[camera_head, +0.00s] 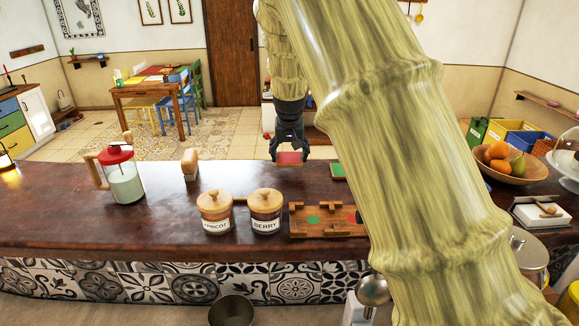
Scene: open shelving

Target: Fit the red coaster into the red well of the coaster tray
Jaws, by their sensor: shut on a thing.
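The red coaster (289,158), a wooden piece with a red top, is between the fingertips of my gripper (290,150) at the far edge of the counter. My gripper is shut on it; whether it touches the counter is hard to tell. The wooden coaster tray (300,232) lies nearer, below and slightly right of the gripper in the picture. It shows a green well (313,219) and, to its right, a sliver of the red well (355,216). My arm hides the tray's right part.
A green coaster (338,170) lies right of the gripper, partly behind my arm. Two labelled jars, apricot (215,212) and berry (265,211), stand left of the tray. A red-lidded jug (124,178) is farther left. A fruit bowl (503,166) stands right.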

